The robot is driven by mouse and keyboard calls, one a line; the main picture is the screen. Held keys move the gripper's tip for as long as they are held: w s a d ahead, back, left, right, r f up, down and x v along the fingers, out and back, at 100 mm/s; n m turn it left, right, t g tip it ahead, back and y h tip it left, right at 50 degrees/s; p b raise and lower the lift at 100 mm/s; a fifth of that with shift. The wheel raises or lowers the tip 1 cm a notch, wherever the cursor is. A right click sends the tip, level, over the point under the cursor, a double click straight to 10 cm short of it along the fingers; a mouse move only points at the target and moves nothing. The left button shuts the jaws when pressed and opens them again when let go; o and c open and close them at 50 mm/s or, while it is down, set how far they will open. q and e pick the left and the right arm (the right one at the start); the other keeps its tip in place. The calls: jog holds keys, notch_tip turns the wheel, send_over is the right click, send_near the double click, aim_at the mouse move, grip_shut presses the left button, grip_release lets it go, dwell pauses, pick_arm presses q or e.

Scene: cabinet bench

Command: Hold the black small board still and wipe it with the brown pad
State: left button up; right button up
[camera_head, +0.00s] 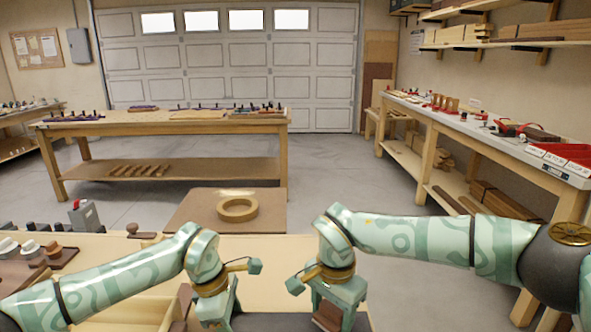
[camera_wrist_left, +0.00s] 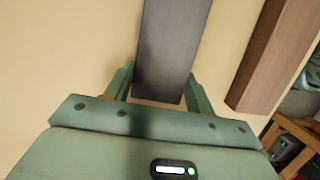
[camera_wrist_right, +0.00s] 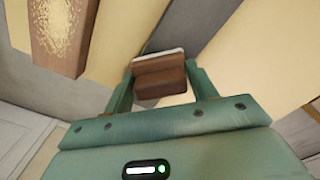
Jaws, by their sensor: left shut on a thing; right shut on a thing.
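The black small board (camera_wrist_left: 172,45) is a long dark strip lying on the pale bench top. In the left wrist view its near end is between the fingers of my left gripper (camera_wrist_left: 158,88), which is shut on it. The brown pad (camera_wrist_right: 160,80) is a small brown block with a white layer along its far edge. My right gripper (camera_wrist_right: 162,95) is shut on it. The board (camera_wrist_right: 208,25) shows beyond the pad in the right wrist view; I cannot tell whether they touch. The head view shows the pad (camera_head: 328,315) under my right gripper (camera_head: 335,308), with my left gripper (camera_head: 222,318) to the left.
A brown wooden block (camera_wrist_left: 275,55) lies right of the board in the left wrist view. A wooden tray (camera_head: 150,312) and several brushes or knobs stand at the left.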

aim_at(359, 324)
jog(key=shift+d+f, duration=0.1)
jog(key=shift+d, duration=2.8)
notch_tip(359, 324, up, 11)
pick_arm(q)
jog(key=o, duration=1)
